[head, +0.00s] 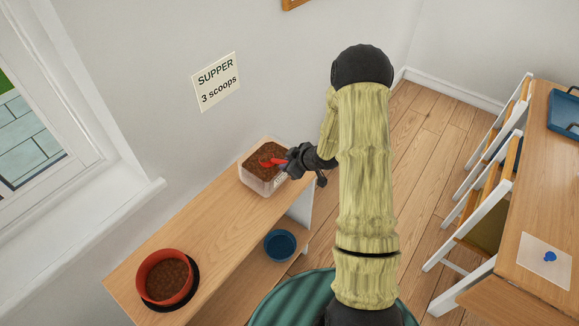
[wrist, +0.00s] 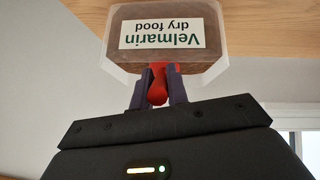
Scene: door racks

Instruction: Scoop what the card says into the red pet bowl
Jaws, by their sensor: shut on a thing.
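A card (head: 217,81) on the wall reads "SUPPER 3 scoops". The red pet bowl (head: 179,276) stands on a dark round mat at the near left end of the wooden shelf, with brown food covering its inside. A clear tub (head: 256,183) of brown food stands at the shelf's far end. Its label (wrist: 163,34) reads "Velmarin dry food" in the wrist view. My gripper (head: 291,161) is at the tub's right side, shut on the red scoop (head: 270,162). The handle (wrist: 157,84) shows between the fingers. The scoop's head is at the food; how deep it sits is unclear.
A blue bowl (head: 280,245) stands on the lower shelf. The shelf top (head: 215,229) between tub and red bowl is clear. A window (head: 40,130) is at left. Chairs (head: 480,200) and a table with a blue tray (head: 566,112) stand at right.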

